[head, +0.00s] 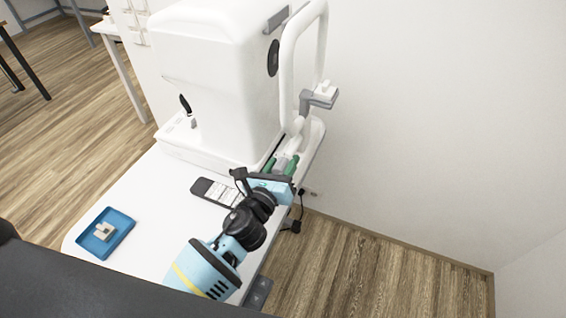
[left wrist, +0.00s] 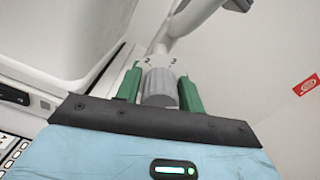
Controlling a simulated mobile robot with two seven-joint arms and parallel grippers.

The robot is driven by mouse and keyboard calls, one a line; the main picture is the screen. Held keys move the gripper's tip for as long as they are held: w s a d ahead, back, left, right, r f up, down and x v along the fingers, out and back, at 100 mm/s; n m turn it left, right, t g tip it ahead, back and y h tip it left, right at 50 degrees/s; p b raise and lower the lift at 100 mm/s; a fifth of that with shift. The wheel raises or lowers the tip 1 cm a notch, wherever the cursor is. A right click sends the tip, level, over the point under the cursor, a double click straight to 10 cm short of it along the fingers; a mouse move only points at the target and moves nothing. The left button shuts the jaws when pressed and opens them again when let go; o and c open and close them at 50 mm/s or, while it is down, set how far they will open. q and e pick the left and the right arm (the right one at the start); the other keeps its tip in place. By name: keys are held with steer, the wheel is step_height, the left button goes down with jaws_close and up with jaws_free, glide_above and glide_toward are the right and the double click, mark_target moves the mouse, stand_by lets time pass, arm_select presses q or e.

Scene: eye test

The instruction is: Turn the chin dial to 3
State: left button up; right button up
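The chin dial (left wrist: 159,88) is a grey ribbed knob below a white collar (left wrist: 160,62) in the left wrist view. Small marks that look like 2 and 3 show on the collar; I cannot tell which one the dial points to. My left gripper (left wrist: 161,90) has its green fingers on either side of the knob. The fingers are very close to it, and I cannot tell whether they touch. In the head view the left gripper (head: 281,164) is at the right side of the white machine (head: 215,75), and the dial is mostly hidden there. My right gripper is not in view.
The machine stands on a white table (head: 155,200). A dark remote-like device (head: 216,192) lies near my left arm. A blue tray (head: 106,233) with a small pale block (head: 103,231) is at the left. A white tube frame (head: 290,65) rises above the gripper; a wall is at the right.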

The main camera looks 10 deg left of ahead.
arm_select(q)
steer(key=c, duration=0.6)
steer(key=shift+n, duration=0.3)
steer(key=n, duration=0.5)
steer(key=shift+n, duration=0.3)
steer(key=n, duration=0.5)
steer(key=shift+n, duration=0.3)
steer(key=o, duration=1)
